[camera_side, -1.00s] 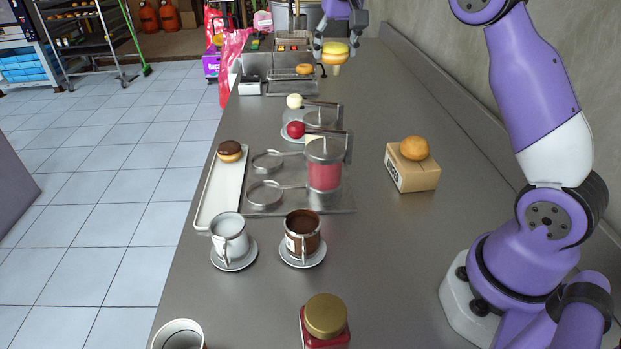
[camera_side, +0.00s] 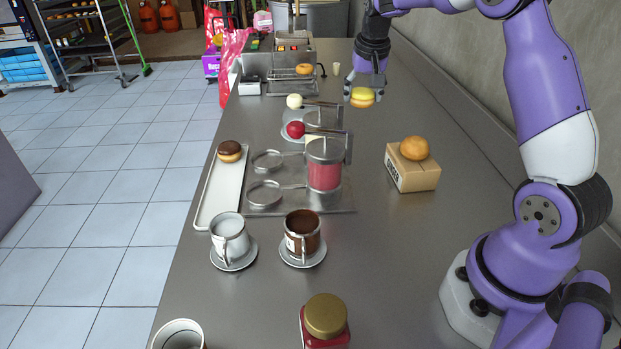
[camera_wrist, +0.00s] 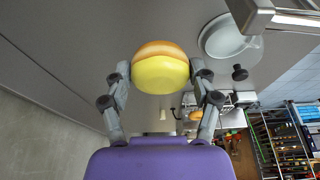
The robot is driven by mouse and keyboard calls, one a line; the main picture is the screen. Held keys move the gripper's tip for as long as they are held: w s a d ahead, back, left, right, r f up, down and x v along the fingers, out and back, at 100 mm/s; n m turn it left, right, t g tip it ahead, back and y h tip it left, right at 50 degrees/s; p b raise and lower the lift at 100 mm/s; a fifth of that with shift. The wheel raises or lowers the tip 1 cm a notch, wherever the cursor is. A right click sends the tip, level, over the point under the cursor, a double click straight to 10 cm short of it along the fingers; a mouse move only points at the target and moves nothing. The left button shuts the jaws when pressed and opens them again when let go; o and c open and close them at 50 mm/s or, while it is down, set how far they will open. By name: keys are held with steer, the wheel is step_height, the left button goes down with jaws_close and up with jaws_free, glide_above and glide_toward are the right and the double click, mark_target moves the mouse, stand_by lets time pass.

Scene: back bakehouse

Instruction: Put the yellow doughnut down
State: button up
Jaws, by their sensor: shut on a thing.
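The yellow doughnut (camera_side: 362,98) has a yellow iced side and a golden-brown dough side. My gripper (camera_side: 364,89) is shut on it and holds it, with its fingers pointing down over the far right part of the steel counter (camera_side: 400,260). In the wrist view the doughnut (camera_wrist: 160,72) sits between the two fingertips of my gripper (camera_wrist: 161,80). Bare counter shows around the doughnut there. I cannot tell exactly how high it is above the counter.
A cardboard box (camera_side: 415,178) with a plain doughnut (camera_side: 414,148) on top stands nearer, to the right. A red-filled dispenser (camera_side: 324,175), a white tray (camera_side: 208,205) with a chocolate doughnut (camera_side: 229,151), and two cups lie left and nearer. A fryer (camera_side: 275,72) stands farther back.

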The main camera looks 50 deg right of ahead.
glide_above(387, 132)
steer(key=a, duration=0.1)
steer(key=f, duration=0.4)
steer(key=s+f, duration=0.1)
steer(key=f, duration=0.2)
steer(key=shift+a+f, duration=0.1)
steer(key=shift+f, duration=2.05)
steer(key=o, duration=0.9)
steer(key=shift+f, duration=0.15)
steer(key=shift+c, duration=0.2)
